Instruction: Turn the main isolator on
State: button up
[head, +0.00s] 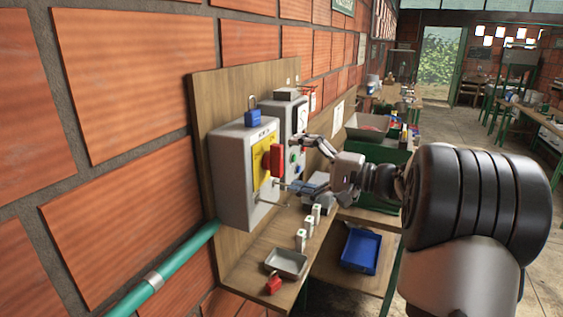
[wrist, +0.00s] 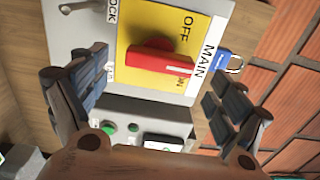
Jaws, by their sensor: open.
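The main isolator is a grey box (head: 233,175) on a wooden wall board, with a yellow plate (head: 258,168) and a red handle (head: 277,160). In the wrist view the red handle (wrist: 158,62) lies between my spread fingers, farther from the camera. The handle's white mark (wrist: 176,70) is close to the partly hidden ON letters; OFF (wrist: 186,28) stands clear of it. In the head view the handle looks upright. My gripper (head: 297,165) is open and empty in front of the box; it also shows in the wrist view (wrist: 157,95). I cannot tell whether it touches the handle.
A blue padlock (head: 252,110) is on top of the isolator. A second grey box with a green button (wrist: 108,127) stands beyond. Below are a grey tray (head: 286,263), a red padlock (head: 273,284), small white blocks (head: 308,226) and a blue tray (head: 361,250).

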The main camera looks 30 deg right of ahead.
jog(key=v, duration=0.7)
jog(key=shift+s, duration=0.1)
